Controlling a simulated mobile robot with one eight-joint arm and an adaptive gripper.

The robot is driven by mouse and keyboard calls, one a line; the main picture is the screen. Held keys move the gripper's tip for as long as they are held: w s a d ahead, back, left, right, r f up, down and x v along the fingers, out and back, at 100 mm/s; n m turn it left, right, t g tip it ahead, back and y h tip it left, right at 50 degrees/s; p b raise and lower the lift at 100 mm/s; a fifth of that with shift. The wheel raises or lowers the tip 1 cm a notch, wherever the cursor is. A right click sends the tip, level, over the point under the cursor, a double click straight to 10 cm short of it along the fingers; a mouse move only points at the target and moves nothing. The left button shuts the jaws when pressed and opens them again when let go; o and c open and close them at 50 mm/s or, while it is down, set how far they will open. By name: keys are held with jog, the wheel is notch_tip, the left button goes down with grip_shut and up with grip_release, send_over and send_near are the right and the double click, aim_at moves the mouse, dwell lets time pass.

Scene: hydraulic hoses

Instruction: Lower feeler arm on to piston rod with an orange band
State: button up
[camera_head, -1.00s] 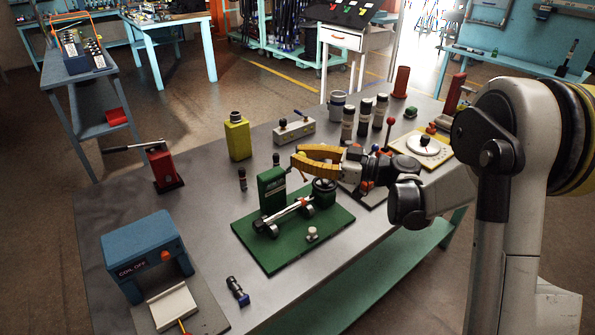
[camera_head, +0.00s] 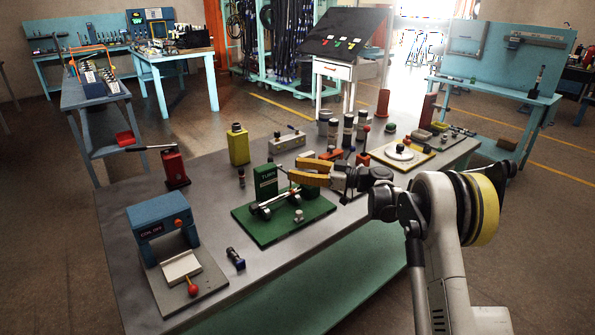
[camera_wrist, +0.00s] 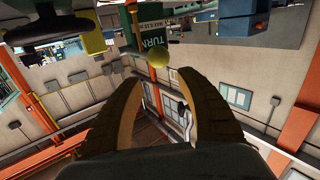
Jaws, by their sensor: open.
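A green fixture (camera_head: 245,226) lies on the grey bench, with an upright green block (camera_head: 265,182) on it. The silvery piston rod (camera_head: 272,204) lies across rollers in front of the block. A small orange mark shows near its right end, too small to make out well. My gripper (camera_head: 293,171) is open beside the block, above the rod's right end. In the wrist view a yellow ball knob (camera_wrist: 158,56) shows just beyond and between my open fingertips (camera_wrist: 160,80), near the block's lettered face (camera_wrist: 158,22). The feeler arm is hard to make out; my fingers partly hide that area.
A yellow bottle (camera_head: 238,146) stands behind. A blue press (camera_head: 160,222) and a small dark cylinder (camera_head: 235,258) are at left. The front bench strip is mostly clear.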

jog(key=shift+d+f, duration=0.1)
jog(key=shift+d, duration=0.2)
jog(key=v, duration=1.1)
jog(key=shift+s+d, duration=0.15)
jog(key=shift+s, duration=0.1)
jog(key=s+a+r+m+h, duration=0.3)
jog(key=s+m+h, duration=0.1)
jog(key=s, duration=0.4)
jog(key=s+a+r+m+h, duration=0.3)
jog(key=s+r+m+h, duration=0.1)
jog(key=s, duration=0.4)
jog(key=s+d+f+m+h, duration=0.2)
jog(key=s+d+h, duration=0.1)
jog(key=s, duration=0.5)
jog(key=s+d+f+m+h, duration=0.2)
jog(key=s+h, duration=0.1)
jog(key=s, duration=0.5)
jog(key=s+d+f+m+h, duration=0.2)
jog(key=s+d, duration=0.1)
jog(key=s, duration=0.6)
jog(key=shift+d+f+t+h, duration=0.3)
jog(key=shift+f+t+h, duration=0.05)
jog(key=shift+t+h, duration=0.05)
jog(key=shift+s, duration=0.1)
